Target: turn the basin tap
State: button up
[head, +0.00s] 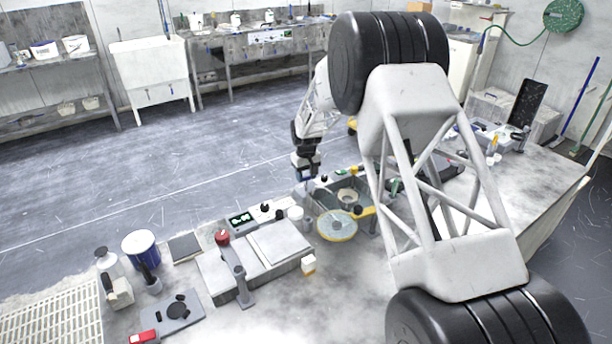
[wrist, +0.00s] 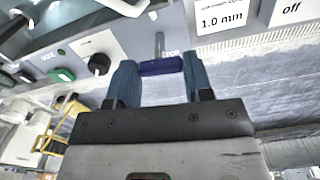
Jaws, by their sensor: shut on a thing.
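The basin (head: 322,208) is a grey sunken tub on the bench in the head view, with a round yellow-rimmed disc in front of it. My gripper (head: 306,174) is at its back left corner, pointing down. In the wrist view my gripper (wrist: 161,75) has its two blue fingers on either side of a small dark blue bar, which looks like the tap handle (wrist: 161,66). A thin grey stem (wrist: 159,44) joins the bar to the panel. The fingers are shut on the bar. In the head view the tap is too small and hidden to make out.
In the wrist view, a black knob (wrist: 98,64) and a green button (wrist: 62,75) sit left of the handle. Labels reading "1.0 mm" (wrist: 221,19) and "off" (wrist: 291,10) are to the right. A yellow-rimmed disc (head: 337,226) and red-knobbed lever (head: 222,238) stand on the bench.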

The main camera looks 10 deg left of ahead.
aim_at(306, 177)
jog(key=o, duration=0.9)
jog(key=shift+r, duration=0.15)
jog(key=shift+r, duration=3.8)
jog(key=shift+d, duration=0.1)
